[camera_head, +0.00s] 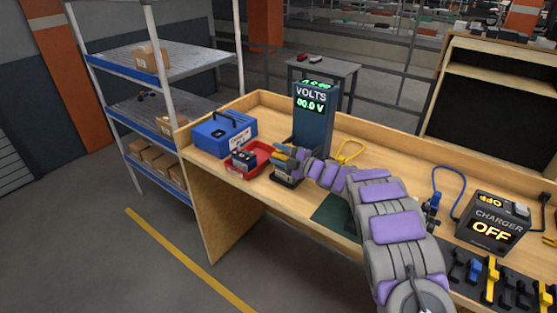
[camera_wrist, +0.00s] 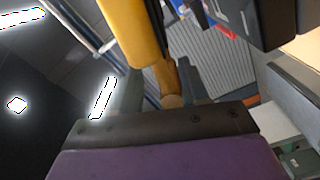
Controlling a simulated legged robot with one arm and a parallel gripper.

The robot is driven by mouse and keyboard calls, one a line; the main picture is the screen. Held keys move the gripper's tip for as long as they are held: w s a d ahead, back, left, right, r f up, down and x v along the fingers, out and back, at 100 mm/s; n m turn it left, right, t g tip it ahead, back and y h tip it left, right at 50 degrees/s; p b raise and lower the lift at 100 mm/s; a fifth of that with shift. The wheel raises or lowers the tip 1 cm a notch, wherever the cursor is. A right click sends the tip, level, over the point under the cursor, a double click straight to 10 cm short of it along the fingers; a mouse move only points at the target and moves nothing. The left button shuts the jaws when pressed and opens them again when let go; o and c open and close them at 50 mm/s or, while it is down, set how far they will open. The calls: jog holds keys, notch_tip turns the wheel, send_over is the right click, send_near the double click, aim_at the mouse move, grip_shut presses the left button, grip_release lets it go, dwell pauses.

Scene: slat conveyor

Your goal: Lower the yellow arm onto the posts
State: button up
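The yellow arm (camera_head: 282,150) shows in the head view in front of the blue volt meter tower (camera_head: 318,128), above a small black-based unit (camera_head: 286,180). My gripper (camera_head: 296,154) is beside it and partly covers it. In the wrist view the yellow arm (camera_wrist: 124,28) runs down from the top and passes between the two fingers of my gripper (camera_wrist: 158,72). A gap shows between the left finger and the yellow arm; the right finger is close to it. The posts cannot be made out. The meter reads 00.0 V.
A red tray (camera_head: 262,149) holding a battery (camera_head: 243,160) and a blue case (camera_head: 215,136) are left of my gripper on the wooden bench (camera_head: 232,181). A yellow cable (camera_head: 350,152) lies right of the tower. A charger (camera_head: 491,222) reading OFF stands at right.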

jog(key=s+d+r+p, duration=0.1)
jog(key=s+d, duration=0.1)
jog(key=s, duration=1.4)
jog(key=shift+p, duration=0.4)
jog(key=shift+w+r, duration=0.1)
jog(key=w+d+r+m+t+h, duration=0.2)
jog(key=d+m+h, duration=0.2)
jog(key=d+h, duration=0.15)
jog(key=w+d+r+m+t+h, duration=0.1)
jog(key=d+r+m+h, duration=0.2)
jog(key=d+h, duration=0.3)
jog(key=s+d+r+m+g+h, duration=0.35)
jog(key=s+d+m+h, duration=0.35)
jog(key=s+d+m, duration=0.4)
jog(key=s+a+f+m+g+y, duration=0.1)
jog(key=s+a+g, duration=0.3)
jog(key=s, duration=0.8)
jog(key=s+a+f+m+g+y, duration=0.2)
jog(key=s+a+g, duration=0.2)
jog(key=s, duration=0.9)
jog(key=s+a+f+m+g+y, duration=0.1)
jog(key=s+a+g, duration=0.3)
jog(key=s, duration=0.9)
jog(key=shift+s+a+f+m, duration=0.15)
jog(key=shift+s+a+m, duration=0.1)
jog(key=shift+a+m, duration=0.65)
jog(key=shift+a, duration=0.1)
